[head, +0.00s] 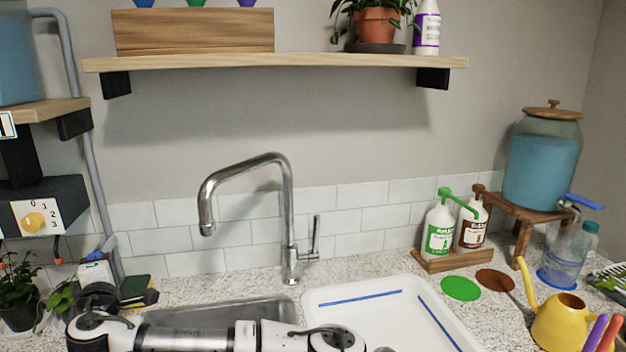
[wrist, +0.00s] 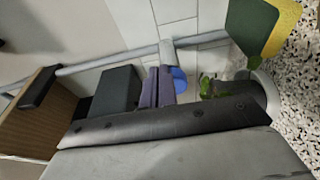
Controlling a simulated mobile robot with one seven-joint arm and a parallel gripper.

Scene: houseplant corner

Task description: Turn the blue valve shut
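A round blue piece (wrist: 179,80), which looks like the blue valve, shows in the wrist view beside the grey pipe (wrist: 110,62) on the tiled wall. My gripper's two dark fingers (wrist: 158,84) lie side by side with no clear gap. They overlap the left edge of the blue piece; whether they touch it I cannot tell. In the head view my gripper is at the lower left, near the grey pipe (head: 83,130), and its fingertips are not clear there. A separate blue tap lever (head: 586,202) sits at the water dispenser on the far right.
A green and yellow sponge (head: 139,291) lies close to my gripper. A potted plant (head: 20,295) and a dark dial box (head: 45,205) stand to its left. The tall faucet (head: 289,220) and sink are right of it.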

